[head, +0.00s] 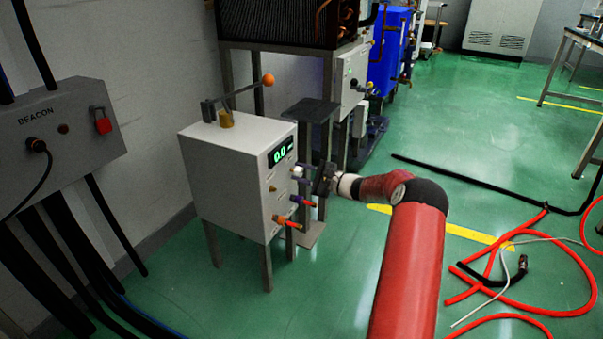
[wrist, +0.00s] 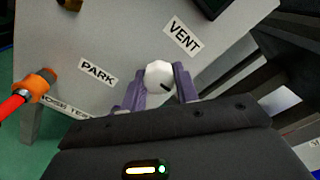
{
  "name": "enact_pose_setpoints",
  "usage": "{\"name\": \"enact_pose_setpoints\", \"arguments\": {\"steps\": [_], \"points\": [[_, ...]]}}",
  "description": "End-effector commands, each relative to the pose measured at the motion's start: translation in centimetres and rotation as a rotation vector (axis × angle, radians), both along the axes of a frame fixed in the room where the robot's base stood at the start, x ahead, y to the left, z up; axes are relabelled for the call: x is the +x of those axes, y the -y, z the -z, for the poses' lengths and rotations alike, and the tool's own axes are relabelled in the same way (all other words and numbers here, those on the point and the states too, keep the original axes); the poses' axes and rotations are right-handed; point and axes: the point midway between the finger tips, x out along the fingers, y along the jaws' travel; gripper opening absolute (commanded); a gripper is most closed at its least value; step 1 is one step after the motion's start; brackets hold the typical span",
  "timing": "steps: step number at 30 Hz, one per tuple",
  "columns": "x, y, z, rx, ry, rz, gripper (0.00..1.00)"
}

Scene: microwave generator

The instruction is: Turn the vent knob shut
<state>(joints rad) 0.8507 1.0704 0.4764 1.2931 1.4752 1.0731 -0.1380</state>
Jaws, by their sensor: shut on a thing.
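The vent knob (wrist: 159,76) is a white, many-sided knob with a dark mark, on the front panel of a grey box (head: 226,172). The label VENT (wrist: 182,36) is beside it in the wrist view. My gripper (wrist: 159,84) has its two purple fingers on either side of the knob, shut on it. The dark mark points toward the lower right in the wrist view. In the head view my gripper (head: 309,172) reaches the panel from the right, and the knob shows small and white (head: 297,171) there.
The box has a green display reading 0.0 (head: 281,152) and a lever with an orange ball (head: 268,80) on top. A PARK label (wrist: 98,72) and an orange-collared red hose fitting (wrist: 38,85) are left of the knob. Red hoses (head: 530,270) lie on the floor at right.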

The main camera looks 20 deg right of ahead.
Motion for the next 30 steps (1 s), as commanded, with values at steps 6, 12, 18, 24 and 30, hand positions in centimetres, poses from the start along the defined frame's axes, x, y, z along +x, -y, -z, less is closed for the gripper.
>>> {"name": "enact_pose_setpoints", "arguments": {"steps": [6, 12, 18, 24, 30], "points": [[0.0, 0.0, 0.1, 0.002, -0.004, 0.001, 0.07], [0.0, 0.0, 0.1, 0.002, -0.003, 0.002, 0.48], [0.0, 0.0, 0.1, 0.001, -0.002, 0.001, 0.52], [-0.6, 0.5, 0.0, 0.001, -0.002, 0.002, 0.52], [-3.1, 2.6, 0.0, 0.001, -0.002, 0.004, 0.52]]}}
